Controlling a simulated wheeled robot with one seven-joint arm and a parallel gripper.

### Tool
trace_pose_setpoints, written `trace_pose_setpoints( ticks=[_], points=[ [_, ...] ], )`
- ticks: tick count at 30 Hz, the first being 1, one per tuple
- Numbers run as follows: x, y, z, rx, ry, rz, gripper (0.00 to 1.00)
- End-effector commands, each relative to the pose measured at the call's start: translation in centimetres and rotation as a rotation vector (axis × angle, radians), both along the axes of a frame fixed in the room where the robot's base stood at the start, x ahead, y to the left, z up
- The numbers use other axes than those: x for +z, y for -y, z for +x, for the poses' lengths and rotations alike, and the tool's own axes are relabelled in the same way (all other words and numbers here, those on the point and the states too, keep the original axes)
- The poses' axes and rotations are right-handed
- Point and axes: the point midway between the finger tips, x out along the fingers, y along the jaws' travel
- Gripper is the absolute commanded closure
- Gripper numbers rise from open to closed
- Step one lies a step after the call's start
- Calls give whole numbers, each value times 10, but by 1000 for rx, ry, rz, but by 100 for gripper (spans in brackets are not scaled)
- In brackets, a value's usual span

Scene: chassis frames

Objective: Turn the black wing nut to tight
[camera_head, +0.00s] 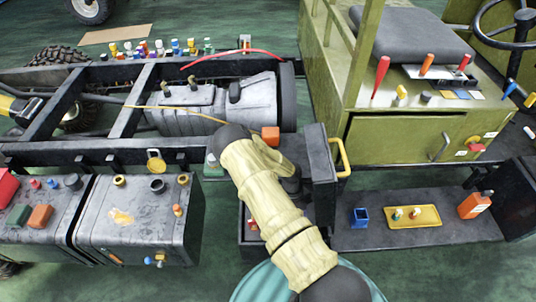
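I cannot pick out the black wing nut with certainty. Small black fittings stand on the grey engine block (265,92), but they are too small to tell apart. A dark round cap (73,181) and a dark ring-shaped cap (157,186) sit on the grey tanks at the left. My cream arm reaches up from the bottom centre to a black joint over the chassis rail, in front of the engine. My gripper does not show clearly; it seems hidden behind or below my arm, near the dark parts beside the black upright box (319,165). What it holds cannot be seen.
The olive cab (390,140) with a yellow handle (342,158) stands right of my arm. A dark step (350,236) carries a yellow tray (414,224), a blue cup (359,217) and an orange bottle (474,205). A red hose (235,52) arches over the rail.

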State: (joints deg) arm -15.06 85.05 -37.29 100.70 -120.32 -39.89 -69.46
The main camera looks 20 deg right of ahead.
Motion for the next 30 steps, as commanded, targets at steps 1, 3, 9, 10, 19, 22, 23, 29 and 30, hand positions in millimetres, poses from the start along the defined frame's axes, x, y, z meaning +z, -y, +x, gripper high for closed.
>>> trace_pose_setpoints(
  ticks=[1, 3, 9, 10, 19, 22, 23, 29, 30],
  points=[
    [-2, -1, 0, 62, 0, 0, 64],
    [-2, -2, 0, 146, 1, 1, 64],
    [-3, -4, -1, 387, 0, 2, 64],
    [-3, -4, -1, 422, 2, 2, 64],
    [35, -13, 11, 510, 4, 0, 64],
    [50, -17, 16, 508, 4, -1, 64],
    [54, -18, 17, 508, 3, 0, 64],
    [84, -26, 26, 506, 4, 0, 64],
    [90, -28, 28, 506, 4, 0, 64]
  ],
)
